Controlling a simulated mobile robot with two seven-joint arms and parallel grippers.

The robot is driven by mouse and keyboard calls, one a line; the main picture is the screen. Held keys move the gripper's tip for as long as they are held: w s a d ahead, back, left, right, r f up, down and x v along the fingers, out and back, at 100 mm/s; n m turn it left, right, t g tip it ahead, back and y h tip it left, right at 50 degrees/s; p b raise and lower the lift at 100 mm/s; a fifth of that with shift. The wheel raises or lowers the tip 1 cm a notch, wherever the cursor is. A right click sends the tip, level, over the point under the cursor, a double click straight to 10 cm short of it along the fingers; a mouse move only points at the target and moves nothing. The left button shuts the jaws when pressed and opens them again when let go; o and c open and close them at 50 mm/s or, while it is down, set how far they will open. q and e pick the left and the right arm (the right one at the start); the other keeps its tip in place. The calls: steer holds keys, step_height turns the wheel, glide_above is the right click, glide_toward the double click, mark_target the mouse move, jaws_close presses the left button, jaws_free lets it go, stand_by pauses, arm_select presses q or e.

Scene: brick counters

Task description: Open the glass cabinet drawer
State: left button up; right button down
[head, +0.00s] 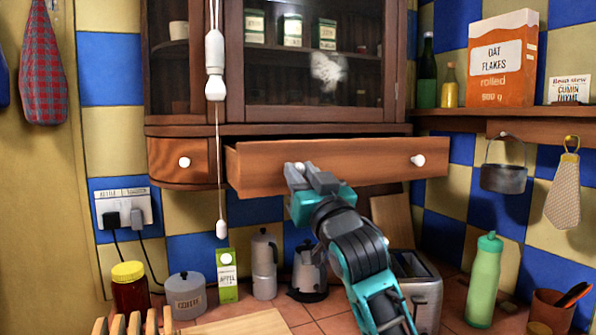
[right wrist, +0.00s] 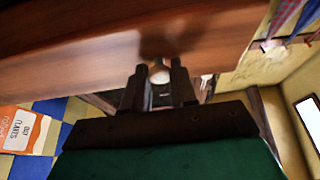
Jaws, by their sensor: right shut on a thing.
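The glass cabinet (head: 228,70) hangs on the wall, with glass doors above and wooden drawers below. Its wide drawer (head: 360,163) stands pulled out from the cabinet, with a dark gap showing along its top at the left. A white round knob (head: 418,160) is at the drawer's right end. My right gripper (head: 309,172) is at the left part of the drawer front, shut on the left knob. In the right wrist view the white knob (right wrist: 159,74) sits between the two fingers (right wrist: 160,84), close to the drawer face (right wrist: 90,60). My left gripper is not in view.
A small curved drawer (head: 165,160) at the left is shut. A pull cord (head: 215,66) hangs in front of the cabinet. The counter below holds jars, a coffee pot (head: 264,262), a toaster (head: 428,290) and a green bottle (head: 484,280). A shelf (head: 500,113) is at the right.

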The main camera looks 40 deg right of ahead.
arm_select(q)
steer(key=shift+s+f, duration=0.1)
arm_select(e)
steer(key=c, duration=0.9)
jaws_free()
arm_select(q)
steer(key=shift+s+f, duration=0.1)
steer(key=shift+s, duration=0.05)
arm_select(e)
steer(key=shift+f, duration=0.1)
